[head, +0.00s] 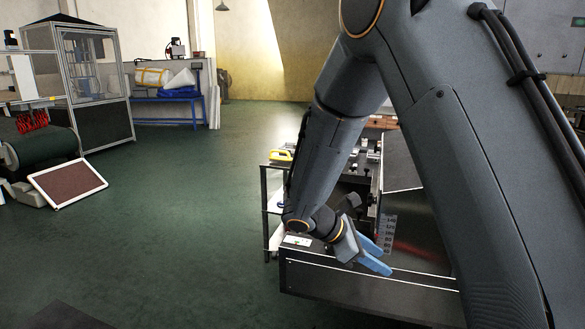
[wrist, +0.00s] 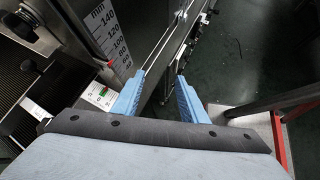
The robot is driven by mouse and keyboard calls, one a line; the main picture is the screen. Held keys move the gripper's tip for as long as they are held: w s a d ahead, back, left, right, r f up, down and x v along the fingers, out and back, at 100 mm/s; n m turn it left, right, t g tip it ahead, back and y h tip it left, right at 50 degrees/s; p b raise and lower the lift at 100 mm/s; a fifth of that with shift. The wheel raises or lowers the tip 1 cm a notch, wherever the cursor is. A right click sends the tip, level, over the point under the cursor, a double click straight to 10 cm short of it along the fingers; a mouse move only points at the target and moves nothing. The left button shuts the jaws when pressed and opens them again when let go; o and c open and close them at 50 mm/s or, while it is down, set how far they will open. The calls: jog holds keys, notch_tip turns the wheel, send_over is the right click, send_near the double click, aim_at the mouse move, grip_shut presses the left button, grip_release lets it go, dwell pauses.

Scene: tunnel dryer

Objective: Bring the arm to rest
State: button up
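My gripper (head: 377,256) has blue fingers and hangs at the end of my bent grey arm, low in front of the dark machine. In the wrist view my gripper (wrist: 158,98) shows its two blue fingers spread apart with an empty gap between them. Past the fingertips are a metal rail and the dark floor. No object is held. The arm covers much of the machine in the head view.
The dark machine (head: 340,284) stands close by my gripper, with a millimetre scale (wrist: 101,30) on it. A small shelf cart with a yellow item (head: 281,155) is beside it. A framed screen (head: 68,184) leans at left. The green floor between is clear.

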jog(key=s+a+m+g+y, duration=0.1)
jog(key=s+m+y, duration=0.8)
jog(key=s+m, duration=0.9)
jog(key=shift+s+a+r+g+y, duration=0.3)
jog(key=shift+s+a+r+y, duration=0.1)
jog(key=shift+s, duration=0.75)
jog(key=shift+d, duration=0.1)
